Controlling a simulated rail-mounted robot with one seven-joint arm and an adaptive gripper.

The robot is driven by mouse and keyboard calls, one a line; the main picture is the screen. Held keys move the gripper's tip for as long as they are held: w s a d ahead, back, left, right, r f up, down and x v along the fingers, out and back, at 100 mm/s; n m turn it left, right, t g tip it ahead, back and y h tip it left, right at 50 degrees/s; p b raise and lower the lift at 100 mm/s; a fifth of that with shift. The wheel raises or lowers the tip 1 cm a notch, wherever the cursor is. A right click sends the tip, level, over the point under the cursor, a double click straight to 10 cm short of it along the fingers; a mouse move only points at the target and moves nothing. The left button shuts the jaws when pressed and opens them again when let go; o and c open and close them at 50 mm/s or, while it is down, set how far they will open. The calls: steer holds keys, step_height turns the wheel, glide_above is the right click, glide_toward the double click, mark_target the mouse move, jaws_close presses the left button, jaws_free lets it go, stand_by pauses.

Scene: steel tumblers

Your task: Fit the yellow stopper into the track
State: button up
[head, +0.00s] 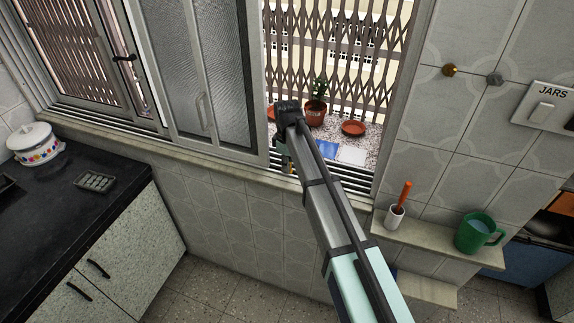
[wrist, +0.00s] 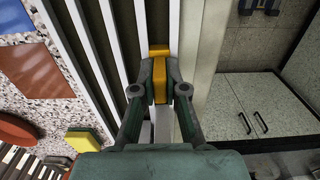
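The yellow stopper (wrist: 160,88) is between the two fingers of my gripper (wrist: 160,70) in the wrist view. The fingers press on its sides, and its far end sticks out past the fingertips. The window track (wrist: 115,40) is a set of pale rails with dark grooves running under and beside the stopper. The stopper appears lined up with the rails; I cannot tell whether it is above a groove or inside one. In the head view my gripper (head: 287,160) is at the window sill by the sliding pane's edge, mostly hidden by my arm; the track (head: 345,182) shows to its right.
A sliding glass pane (head: 205,75) stands just left of my gripper. On the outer sill are a potted plant (head: 316,105), a terracotta saucer (head: 353,128) and a yellow-green sponge (wrist: 84,139). A shelf (head: 430,240) at right holds a green mug (head: 474,233).

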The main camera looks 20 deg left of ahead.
steer(key=o, duration=0.4)
steer(key=shift+o, duration=0.2)
